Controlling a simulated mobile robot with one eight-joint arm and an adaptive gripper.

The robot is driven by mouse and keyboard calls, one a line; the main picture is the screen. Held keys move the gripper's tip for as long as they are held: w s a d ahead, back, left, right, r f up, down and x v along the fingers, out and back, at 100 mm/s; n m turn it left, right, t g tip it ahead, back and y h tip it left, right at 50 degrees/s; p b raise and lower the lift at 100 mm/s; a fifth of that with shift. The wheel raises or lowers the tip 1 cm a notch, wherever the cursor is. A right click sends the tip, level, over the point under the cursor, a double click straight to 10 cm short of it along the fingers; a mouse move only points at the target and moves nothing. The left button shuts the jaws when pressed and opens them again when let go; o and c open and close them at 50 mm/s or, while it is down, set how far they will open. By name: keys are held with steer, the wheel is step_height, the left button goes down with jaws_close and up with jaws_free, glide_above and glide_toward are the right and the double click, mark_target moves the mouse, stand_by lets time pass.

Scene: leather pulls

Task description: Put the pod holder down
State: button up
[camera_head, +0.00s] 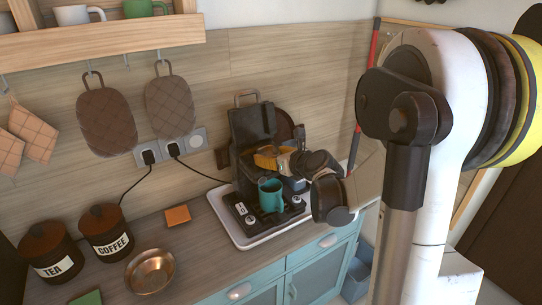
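A black coffee machine (252,125) stands on a white tray (233,234) on the counter. Its upper part stands tall at the back. A teal mug (271,196) stands upright on its front base. My gripper (277,158) is at the machine, above and just behind the mug, reaching in from the right. A small orange-yellow part shows at the gripper's end; I cannot tell whether it belongs to the gripper or is something held. I cannot make out the pod holder for sure. The fingertips are too small and dark to read.
On the counter's left are a tea canister (50,250), a coffee canister (106,232), a copper bowl (150,271) and an orange square (178,215). Pot holders (106,120) hang under a shelf (100,43). Bare counter (205,255) lies between the bowl and the tray.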

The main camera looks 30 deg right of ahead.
steer(key=shift+s+r+p, duration=0.1)
steer(key=shift+p, duration=0.5)
steer(key=p+v, duration=0.2)
steer(key=v, duration=0.9)
steer(key=s+a+n+g+y, duration=0.2)
steer(key=s+a+n+g, duration=0.3)
steer(key=a+n, duration=0.95)
steer(key=s+a+n+h, duration=0.1)
steer(key=s+a+n, duration=0.1)
steer(key=s+n, duration=0.4)
steer(key=s+a+n+g+h, duration=0.1)
steer(key=s+n, duration=0.4)
steer(key=n, duration=1)
steer(key=shift+s+a+g, duration=0.3)
steer(key=shift+s+a, duration=0.1)
steer(key=shift+a, duration=0.1)
step_height(320, 180, down, 9)
steer(key=b, duration=0.8)
steer(key=shift+b, duration=0.35)
